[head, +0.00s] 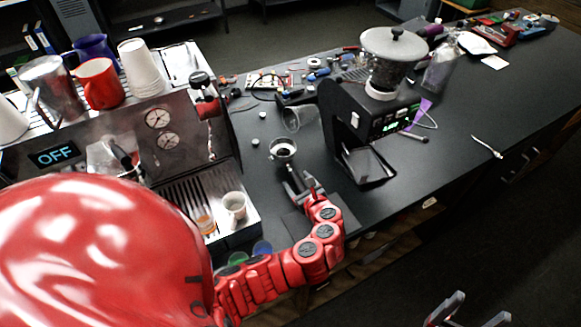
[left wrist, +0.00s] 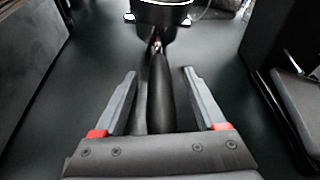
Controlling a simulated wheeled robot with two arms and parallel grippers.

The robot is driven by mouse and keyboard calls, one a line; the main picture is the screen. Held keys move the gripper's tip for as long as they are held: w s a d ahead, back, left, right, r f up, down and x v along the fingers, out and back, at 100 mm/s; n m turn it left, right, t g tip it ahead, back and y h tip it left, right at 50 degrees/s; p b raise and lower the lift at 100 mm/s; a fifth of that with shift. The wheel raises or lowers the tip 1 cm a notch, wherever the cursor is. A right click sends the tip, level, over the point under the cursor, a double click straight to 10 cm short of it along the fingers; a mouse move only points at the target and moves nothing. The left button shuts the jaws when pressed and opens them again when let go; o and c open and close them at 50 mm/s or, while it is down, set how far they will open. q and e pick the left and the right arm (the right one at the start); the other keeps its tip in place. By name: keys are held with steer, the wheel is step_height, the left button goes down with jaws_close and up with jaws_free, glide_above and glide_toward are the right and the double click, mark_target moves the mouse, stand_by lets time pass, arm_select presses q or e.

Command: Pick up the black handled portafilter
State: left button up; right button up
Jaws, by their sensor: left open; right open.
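The black handled portafilter (head: 283,147) lies on the dark counter between the espresso machine and the grinder, its round metal basket facing up. My left gripper (head: 297,184) is just in front of the basket, at the handle. In the left wrist view, the black handle (left wrist: 162,95) runs between the two open fingers of my left gripper (left wrist: 160,74), with visible gaps on both sides. The basket (left wrist: 163,12) is beyond the fingertips, cut off by the top edge. My right gripper (head: 469,309) is open and empty over the floor at the lower right.
The espresso machine (head: 180,150) stands at left, with cups on top and a small white cup (head: 234,205) on its tray. The black grinder (head: 352,125) stands at right. The counter at right is mostly free.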

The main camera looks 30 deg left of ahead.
arm_select(q)
steer(key=shift+w+a+f, duration=0.2)
steer(key=shift+a, duration=0.05)
jaws_close()
stand_by(0.3)
